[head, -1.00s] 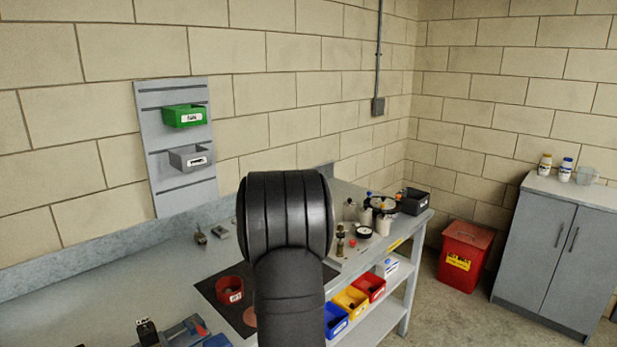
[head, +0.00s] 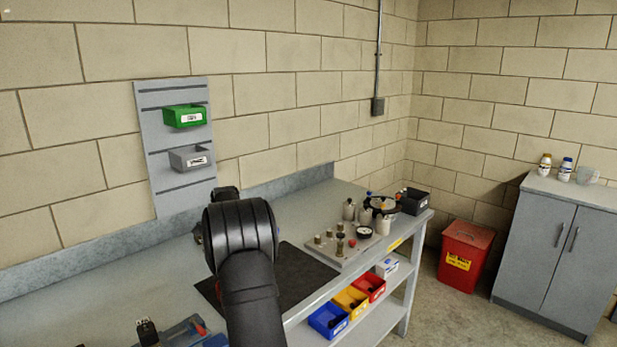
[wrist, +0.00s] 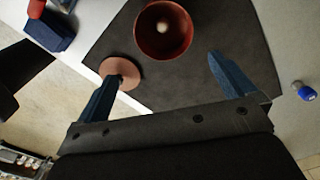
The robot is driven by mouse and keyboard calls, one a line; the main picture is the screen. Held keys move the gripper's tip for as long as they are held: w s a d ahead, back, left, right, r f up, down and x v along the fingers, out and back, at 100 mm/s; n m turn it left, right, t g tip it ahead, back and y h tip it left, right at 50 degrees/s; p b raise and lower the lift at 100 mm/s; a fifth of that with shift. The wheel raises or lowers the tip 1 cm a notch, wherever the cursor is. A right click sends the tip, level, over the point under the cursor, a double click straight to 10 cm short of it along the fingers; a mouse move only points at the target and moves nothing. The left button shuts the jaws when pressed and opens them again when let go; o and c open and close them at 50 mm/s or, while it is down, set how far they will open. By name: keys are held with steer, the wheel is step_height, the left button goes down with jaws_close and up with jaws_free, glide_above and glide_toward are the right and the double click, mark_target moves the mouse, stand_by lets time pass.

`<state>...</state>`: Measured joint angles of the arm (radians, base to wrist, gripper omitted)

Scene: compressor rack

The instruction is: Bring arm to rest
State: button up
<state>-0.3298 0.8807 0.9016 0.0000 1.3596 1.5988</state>
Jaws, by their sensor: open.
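My arm (head: 243,250) rises from the bottom of the head view and reaches over the bench. It hides my gripper there. In the wrist view my gripper (wrist: 168,66) is open, its two blue fingers wide apart with nothing held. A red round container (wrist: 164,48) with a small pale thing inside stands on a dark mat (wrist: 210,25), ahead of the fingers. A flat pinkish disc (wrist: 128,68) lies by the left fingertip; I cannot tell whether they touch. The mat also shows in the head view (head: 298,278).
A plate with brass fittings (head: 345,250) and several bottles stand on the bench to the right. Blue, yellow and red bins (head: 351,301) sit on the shelf below. A wall panel (head: 158,165) holds two bins. The bench is clear behind the mat.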

steer(key=shift+w+a+f, duration=0.25)
steer(key=shift+a+f, duration=0.85)
steer(key=shift+f, duration=0.45)
